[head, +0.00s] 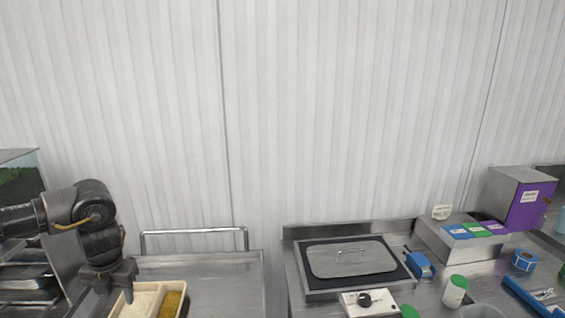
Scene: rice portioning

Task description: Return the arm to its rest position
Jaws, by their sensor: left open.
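My left arm comes in from the left edge and bends downward. Its gripper (112,287) is at the lower left, pointing down at the left side of a cream two-part container (161,312). The gripper is open, with one finger showing against the container; the other finger is hard to make out. Whether it touches the container cannot be told. The container is cut off by the bottom edge. My right gripper is not in view.
A steel cart top (225,285) with a rear rail is clear right of the container. A rack stands far left.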

